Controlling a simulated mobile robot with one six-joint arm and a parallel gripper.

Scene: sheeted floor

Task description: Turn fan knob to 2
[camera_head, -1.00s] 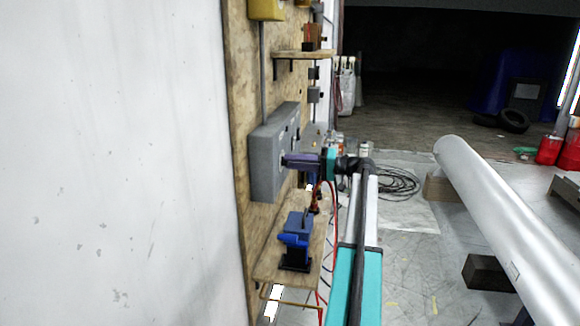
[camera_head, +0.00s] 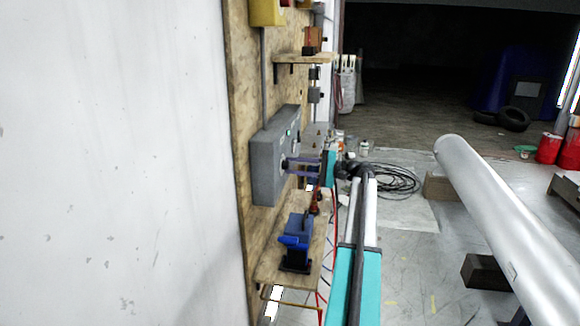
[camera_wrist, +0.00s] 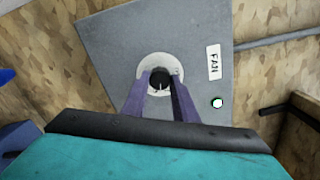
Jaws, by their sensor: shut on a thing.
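The fan control is a grey box (camera_head: 265,165) on the wooden board. The black fan knob (camera_wrist: 160,84) sits on a round white dial (camera_wrist: 157,72). My gripper (camera_wrist: 162,80) has its purple fingers on both sides of the knob and is shut on it; it also shows in the head view (camera_head: 287,166), reaching the box face from the right. The fingers hide part of the dial, and I cannot read the knob's setting.
A blue vise-like tool (camera_head: 296,240) stands on a wooden shelf (camera_head: 262,268) below the box. Another shelf (camera_head: 300,57) sticks out above. A white wall fills the left. A large pale pipe (camera_head: 500,225) and open floor lie right of my arm.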

